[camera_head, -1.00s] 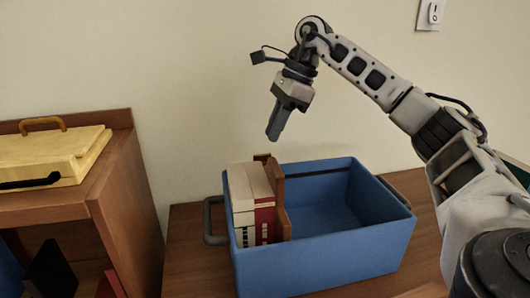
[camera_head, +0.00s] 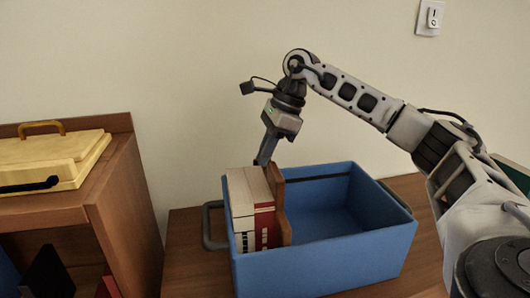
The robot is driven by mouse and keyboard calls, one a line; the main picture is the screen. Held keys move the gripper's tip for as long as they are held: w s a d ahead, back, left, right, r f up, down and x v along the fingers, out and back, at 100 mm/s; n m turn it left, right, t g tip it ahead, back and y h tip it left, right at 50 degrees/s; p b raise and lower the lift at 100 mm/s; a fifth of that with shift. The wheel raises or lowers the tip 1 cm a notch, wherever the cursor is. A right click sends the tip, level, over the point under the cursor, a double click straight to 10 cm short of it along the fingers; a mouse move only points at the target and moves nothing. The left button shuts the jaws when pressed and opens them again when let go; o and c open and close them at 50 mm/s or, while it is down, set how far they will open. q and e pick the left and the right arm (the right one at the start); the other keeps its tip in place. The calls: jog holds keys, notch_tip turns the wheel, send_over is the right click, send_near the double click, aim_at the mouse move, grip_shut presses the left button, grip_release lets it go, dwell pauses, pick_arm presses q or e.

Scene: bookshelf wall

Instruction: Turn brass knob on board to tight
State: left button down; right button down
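A brown wooden board (camera_head: 279,206) stands upright in the blue crate (camera_head: 350,248), against the right side of several books (camera_head: 249,212). I cannot make out the brass knob; the area at the board's top back is hidden by my gripper and the books. My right gripper (camera_head: 263,160) points down with its fingertips at the top back edge of the books, just left of the board's top. Its fingers show edge-on as one dark shape, so I cannot tell whether they are open or touching anything. My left gripper is not in view.
The crate's right part is empty. It stands on a wooden surface (camera_head: 186,250) near the wall. At left, a wooden shelf (camera_head: 120,190) bears a yellow case (camera_head: 50,160) with a handle. A light switch (camera_head: 430,17) is on the wall.

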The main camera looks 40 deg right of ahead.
jog(key=shift+m, duration=0.3)
jog(key=m, duration=0.2)
jog(key=m+t+h, duration=0.1)
jog(key=m, duration=0.1)
jog(key=shift+s+a+m+t+p, duration=0.1)
jog(key=shift+a+m+t+p, duration=0.05)
jog(key=shift+m+t+p, duration=0.2)
jog(key=m+h, duration=0.2)
jog(key=m, duration=0.2)
jog(key=shift+a+t+p, duration=0.1)
jog(key=shift+t+p, duration=0.2)
jog(key=shift+t, duration=0.05)
jog(key=m+h, duration=0.1)
jog(key=m, duration=0.1)
jog(key=m+h, duration=0.1)
jog(key=m, duration=0.2)
jog(key=shift+a+m+p, duration=0.15)
jog(key=shift+m+p, duration=0.2)
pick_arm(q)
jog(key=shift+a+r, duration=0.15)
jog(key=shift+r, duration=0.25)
pick_arm(e)
jog(key=shift+m+h, duration=0.5)
jog(key=shift+m, duration=0.9)
jog(key=c, duration=1.9)
grip_release()
